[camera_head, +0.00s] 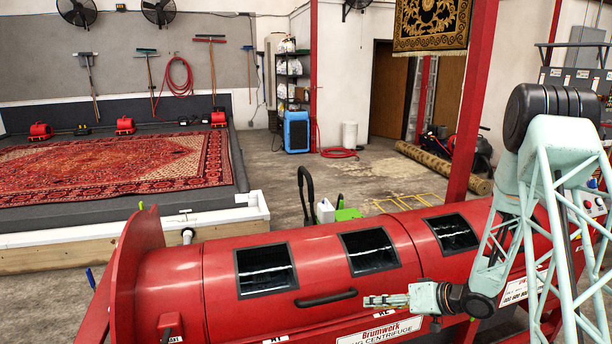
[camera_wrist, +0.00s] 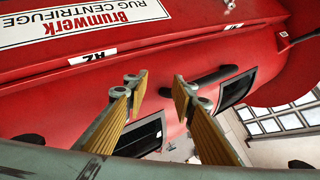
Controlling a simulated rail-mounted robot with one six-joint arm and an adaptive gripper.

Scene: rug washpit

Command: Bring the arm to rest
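My arm reaches over from the right in the head view, pale green with black joints. My gripper (camera_head: 366,301) points left in front of the red rug centrifuge (camera_head: 235,315), close to the right end of its black handle (camera_head: 325,298) in the picture. In the wrist view my gripper (camera_wrist: 158,84) has its two yellow-padded fingers spread apart with nothing between them. The handle (camera_wrist: 210,77) shows beyond the fingertips there, partly hidden by one finger. I cannot tell how far the gripper is from the drum.
The centrifuge drum has three dark square windows (camera_head: 265,269). A patterned rug (camera_head: 110,168) lies on the wash platform at the left. A red post (camera_head: 473,110) stands behind the drum. A rolled rug (camera_head: 440,166) lies at the back right. The concrete floor (camera_head: 275,180) between is mostly clear.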

